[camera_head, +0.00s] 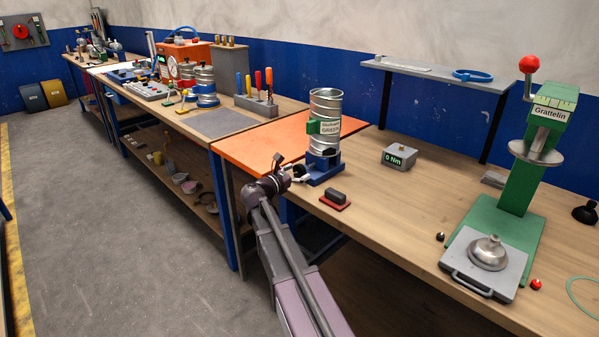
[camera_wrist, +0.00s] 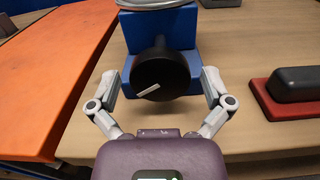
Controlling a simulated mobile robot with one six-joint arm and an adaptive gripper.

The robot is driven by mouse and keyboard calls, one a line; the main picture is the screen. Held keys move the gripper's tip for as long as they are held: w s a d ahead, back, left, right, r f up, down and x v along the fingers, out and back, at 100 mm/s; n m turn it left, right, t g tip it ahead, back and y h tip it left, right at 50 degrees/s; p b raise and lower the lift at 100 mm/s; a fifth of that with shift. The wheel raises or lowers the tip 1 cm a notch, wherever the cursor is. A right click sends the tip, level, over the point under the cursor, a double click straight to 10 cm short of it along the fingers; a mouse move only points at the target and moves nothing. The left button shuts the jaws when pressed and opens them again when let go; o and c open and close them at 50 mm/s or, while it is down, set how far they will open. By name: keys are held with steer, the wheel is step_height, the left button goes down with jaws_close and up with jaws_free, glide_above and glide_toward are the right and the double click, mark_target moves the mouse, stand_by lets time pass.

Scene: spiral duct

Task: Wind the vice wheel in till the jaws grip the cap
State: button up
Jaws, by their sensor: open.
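The blue vice (camera_head: 326,167) stands on the bench under a ribbed silver duct (camera_head: 326,105) with a green block and a label. In the wrist view the vice (camera_wrist: 160,28) shows its front, with the round black wheel (camera_wrist: 165,68) facing me; a white mark on it slants up to the right. My gripper (camera_wrist: 161,84) is open, one finger on each side of the wheel, with visible gaps. In the head view my gripper (camera_head: 292,172) is at the vice's left front. A silver rim (camera_wrist: 155,3) is cut off above the vice; I cannot tell whether it is the cap.
An orange mat (camera_head: 250,146) lies left of the vice. A dark block on a red base (camera_head: 335,200) sits close on the right. A "0 Nm" box (camera_head: 399,157) and a green press (camera_head: 518,185) stand farther right. Bare bench lies between them.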

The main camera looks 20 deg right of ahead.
steer(key=shift+w+d, duration=0.1)
steer(key=shift+d, duration=0.2)
steer(key=c, duration=1.1)
steer(key=shift+o, duration=0.3)
steer(key=shift+m, duration=0.4)
steer(key=shift+m, duration=2.4)
